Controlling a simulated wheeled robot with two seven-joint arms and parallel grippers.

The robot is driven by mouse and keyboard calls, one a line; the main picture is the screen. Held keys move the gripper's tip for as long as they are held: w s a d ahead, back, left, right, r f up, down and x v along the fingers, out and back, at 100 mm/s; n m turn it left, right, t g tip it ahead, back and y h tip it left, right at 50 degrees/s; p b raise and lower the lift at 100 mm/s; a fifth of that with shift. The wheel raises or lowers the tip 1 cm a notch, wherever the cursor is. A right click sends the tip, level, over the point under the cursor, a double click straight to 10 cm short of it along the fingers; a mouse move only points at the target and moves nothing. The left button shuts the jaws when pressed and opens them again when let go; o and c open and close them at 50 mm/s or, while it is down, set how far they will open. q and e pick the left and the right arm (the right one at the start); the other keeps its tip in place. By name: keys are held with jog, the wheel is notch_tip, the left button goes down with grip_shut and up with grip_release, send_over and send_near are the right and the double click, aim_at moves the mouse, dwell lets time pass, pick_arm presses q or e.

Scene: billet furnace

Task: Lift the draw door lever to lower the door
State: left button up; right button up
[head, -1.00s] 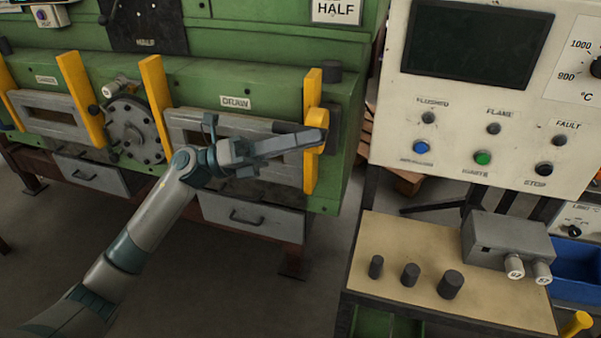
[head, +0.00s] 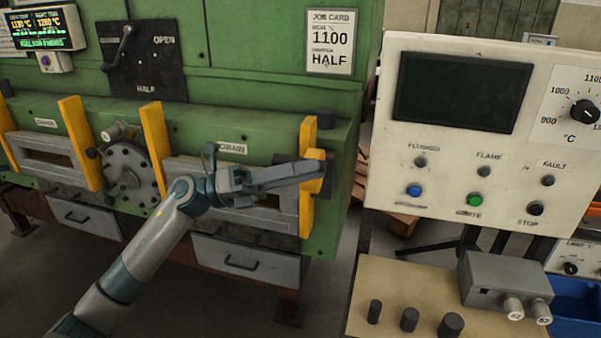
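The draw door (head: 182,167) is a grey panel low on the green furnace front, under a small label, between two yellow uprights. A yellow lever end (head: 315,155) shows at the right upright. My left gripper (head: 314,169) reaches across the door from the left, with its fingertips over the lever end. Yellow shows above and below the fingertips. The fingers are seen nearly edge-on, so I cannot tell whether they are shut on it. The arm and fingers hide much of the door and part of the lever. My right gripper is not in view.
A white control panel (head: 440,165) with knob and buttons stands close on the right. Below it is a bench (head: 390,280) with several dark cylinders and a grey box (head: 507,280). A round bolted flange (head: 128,175) sits left of the door, and grey drawers (head: 245,258) are below.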

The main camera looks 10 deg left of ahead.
pick_arm(q)
jog(key=shift+w+a+r+t, duration=0.2)
jog(key=shift+w+a+r, duration=0.1)
jog(key=shift+r, duration=0.25)
jog(key=shift+w+a+r+t, duration=0.2)
jog(key=shift+w+r, duration=0.1)
jog(key=shift+r, duration=0.2)
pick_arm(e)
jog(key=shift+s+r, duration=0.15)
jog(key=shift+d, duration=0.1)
pick_arm(q)
jog(key=shift+a+f+b, duration=0.25)
jog(key=shift+f+b, duration=0.3)
jog(key=shift+b, duration=0.1)
pick_arm(e)
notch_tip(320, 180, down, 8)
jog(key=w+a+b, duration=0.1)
jog(key=b, duration=0.6)
pick_arm(q)
jog(key=s+f+v, duration=0.1)
jog(key=v, duration=1.5)
jog(key=shift+g+b, duration=0.35)
jog(key=shift+g, duration=0.05)
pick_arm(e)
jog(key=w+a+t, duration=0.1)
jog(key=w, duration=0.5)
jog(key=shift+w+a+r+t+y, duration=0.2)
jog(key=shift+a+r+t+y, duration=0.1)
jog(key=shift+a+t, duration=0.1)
